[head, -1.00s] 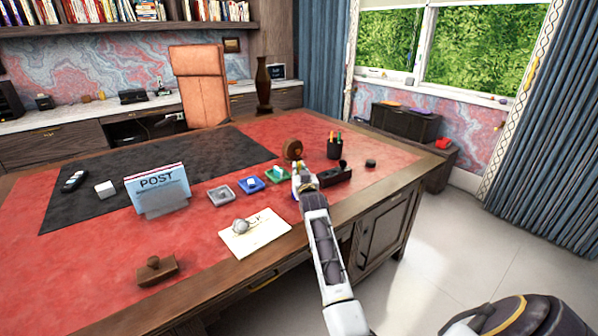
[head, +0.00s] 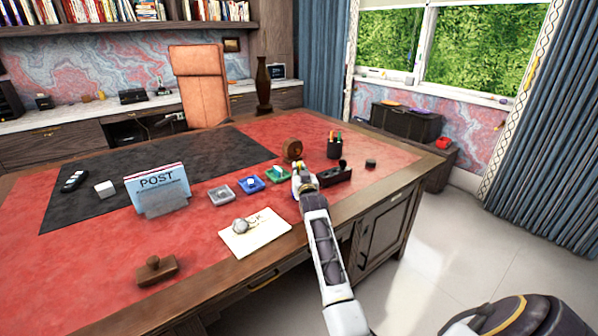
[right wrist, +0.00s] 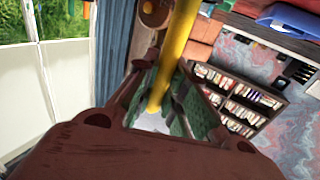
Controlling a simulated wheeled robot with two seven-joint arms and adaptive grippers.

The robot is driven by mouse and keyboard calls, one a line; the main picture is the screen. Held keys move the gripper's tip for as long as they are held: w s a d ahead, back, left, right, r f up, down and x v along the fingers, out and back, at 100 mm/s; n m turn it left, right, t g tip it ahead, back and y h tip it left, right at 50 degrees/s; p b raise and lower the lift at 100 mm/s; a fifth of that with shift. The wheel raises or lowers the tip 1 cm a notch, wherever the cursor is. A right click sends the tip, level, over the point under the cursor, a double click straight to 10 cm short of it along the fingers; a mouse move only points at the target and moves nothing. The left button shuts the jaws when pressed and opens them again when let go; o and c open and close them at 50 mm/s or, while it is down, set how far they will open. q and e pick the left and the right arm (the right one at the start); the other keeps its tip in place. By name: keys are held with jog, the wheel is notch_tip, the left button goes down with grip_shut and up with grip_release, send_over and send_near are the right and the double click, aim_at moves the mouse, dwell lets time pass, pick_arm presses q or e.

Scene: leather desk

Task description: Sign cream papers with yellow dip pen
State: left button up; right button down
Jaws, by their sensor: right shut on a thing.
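Cream papers (head: 262,236) lie flat near the front edge of the desk, with a round grey object (head: 241,226) on them. Faint dark marks show on the sheet, too small to read. My right gripper (head: 299,172) is over the desk to the right of the papers, close to the green block. It is shut on the yellow dip pen (right wrist: 181,45), whose shaft runs between the fingers in the right wrist view. In the head view the pen is only a small yellow spot, and its tip cannot be made out. My left gripper is not in view.
A POST letter holder (head: 158,190), a grey tray (head: 221,195), a blue block (head: 251,184) and a green block (head: 277,174) stand behind the papers. A wooden stamp (head: 157,271) sits front left. A pen cup (head: 334,148) stands behind my gripper.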

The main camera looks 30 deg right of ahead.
jog(key=shift+f, duration=0.5)
dwell(1.1)
